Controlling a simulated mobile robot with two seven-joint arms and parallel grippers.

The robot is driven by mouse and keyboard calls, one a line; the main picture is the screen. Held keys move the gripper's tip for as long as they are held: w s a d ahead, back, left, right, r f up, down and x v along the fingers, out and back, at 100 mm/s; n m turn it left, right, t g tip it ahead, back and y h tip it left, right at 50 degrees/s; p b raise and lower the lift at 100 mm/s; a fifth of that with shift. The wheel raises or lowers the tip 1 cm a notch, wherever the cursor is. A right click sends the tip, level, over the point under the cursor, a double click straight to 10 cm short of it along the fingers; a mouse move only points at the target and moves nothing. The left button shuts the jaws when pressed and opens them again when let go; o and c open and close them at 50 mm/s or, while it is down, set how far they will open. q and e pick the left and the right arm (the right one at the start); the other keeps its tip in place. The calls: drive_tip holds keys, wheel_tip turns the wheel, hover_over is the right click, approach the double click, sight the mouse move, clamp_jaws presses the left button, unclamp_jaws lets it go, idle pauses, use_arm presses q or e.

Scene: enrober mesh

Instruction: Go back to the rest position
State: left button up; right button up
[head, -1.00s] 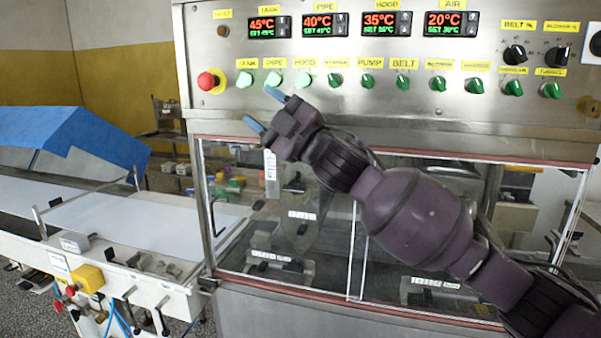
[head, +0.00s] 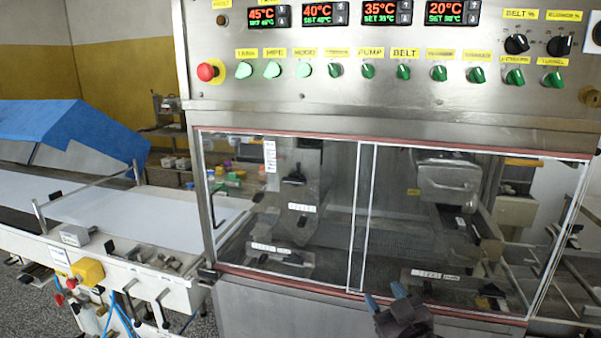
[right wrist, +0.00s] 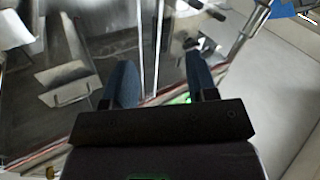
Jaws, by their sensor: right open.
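My right gripper (head: 385,303) shows at the bottom of the head view, in front of the lower frame of the enrober's clear doors. Its two blue fingers are apart with nothing between them. In the right wrist view the open fingers (right wrist: 163,85) point towards the clear doors and the metal frame. My left gripper is in neither view. The control panel (head: 330,110) spans the top of the head view, with green knobs, a red stop button (head: 207,72) and several lit temperature displays.
The clear doors (head: 300,230) close off the machine's inside, close behind my right gripper. A white conveyor belt (head: 150,215) and a blue cover (head: 75,130) are at the left. A yellow box (head: 88,271) sits on the conveyor's front side.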

drive_tip(key=s+d+f+m+g+h, duration=0.1)
drive_tip(key=s+d+f+g, duration=0.1)
drive_tip(key=s+f, duration=0.6)
drive_tip(key=s+d+f+m+g+h, duration=0.2)
drive_tip(key=s+d+f, duration=0.3)
drive_tip(key=s+f, duration=0.3)
drive_tip(key=s+d+f+m+g+h, duration=0.1)
drive_tip(key=s+d+f+m+h, duration=0.1)
drive_tip(key=s+f, duration=0.6)
drive_tip(key=shift+s+d+f+g+b, duration=0.3)
drive_tip(key=shift+s+d+f+g, duration=0.1)
drive_tip(key=shift+s+d, duration=0.4)
drive_tip(key=shift+w, duration=0.1)
